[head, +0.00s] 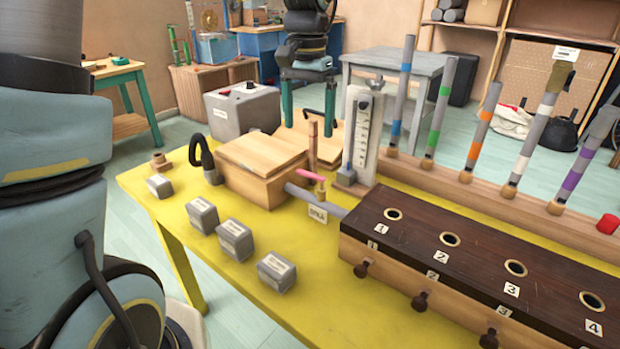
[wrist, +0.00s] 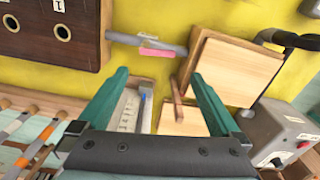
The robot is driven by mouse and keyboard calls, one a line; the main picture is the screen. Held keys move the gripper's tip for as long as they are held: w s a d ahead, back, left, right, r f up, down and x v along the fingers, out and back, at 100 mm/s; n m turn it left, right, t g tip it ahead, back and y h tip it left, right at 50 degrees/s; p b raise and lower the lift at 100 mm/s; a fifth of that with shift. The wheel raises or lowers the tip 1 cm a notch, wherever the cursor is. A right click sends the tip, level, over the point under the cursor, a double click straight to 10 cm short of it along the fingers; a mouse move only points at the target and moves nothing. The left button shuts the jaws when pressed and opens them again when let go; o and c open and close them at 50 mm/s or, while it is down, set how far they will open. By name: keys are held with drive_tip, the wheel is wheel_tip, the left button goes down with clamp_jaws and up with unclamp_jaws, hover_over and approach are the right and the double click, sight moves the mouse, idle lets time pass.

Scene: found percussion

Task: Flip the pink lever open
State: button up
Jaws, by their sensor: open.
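The pink lever (head: 310,175) sits on a small brass-coloured valve (head: 321,192) on the grey pipe (head: 300,195) that runs from the wooden box to the dark-topped block. In the wrist view the pink lever (wrist: 157,54) lies roughly along the pipe (wrist: 130,39), just beside it. My gripper (head: 308,112) is open and empty, pointing down above and behind the lever in the head view. In the wrist view, the lever shows beyond and between the fingertips of my gripper (wrist: 160,76), apart from them.
The wooden box (head: 255,182) and an upright wooden post (head: 312,145) stand close to the lever. A white gauge (head: 362,130) stands right behind it. The dark-topped block (head: 480,255) has numbered holes. Grey weights (head: 235,240) line the yellow table's front (head: 190,275).

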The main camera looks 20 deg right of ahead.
sight(311, 174)
drive_tip(key=f, duration=0.7)
drive_tip(key=f+p, duration=0.1)
drive_tip(key=f, duration=0.2)
drive_tip(key=shift+s+d+f, duration=0.1)
drive_tip(key=shift+d+f, duration=0.2)
drive_tip(key=shift+f, duration=0.1)
drive_tip(key=c, duration=1)
drive_tip(key=shift+d+r+m+p, duration=0.1)
drive_tip(key=shift+r+m+p, duration=0.1)
drive_tip(key=shift+m+p, duration=0.3)
drive_tip(key=shift+c, duration=0.2)
drive_tip(key=shift+d+f+m, duration=0.1)
drive_tip(key=shift+f+m, duration=0.05)
drive_tip(key=shift+m, duration=0.15)
drive_tip(key=o, duration=1)
drive_tip(key=shift+o, duration=0.2)
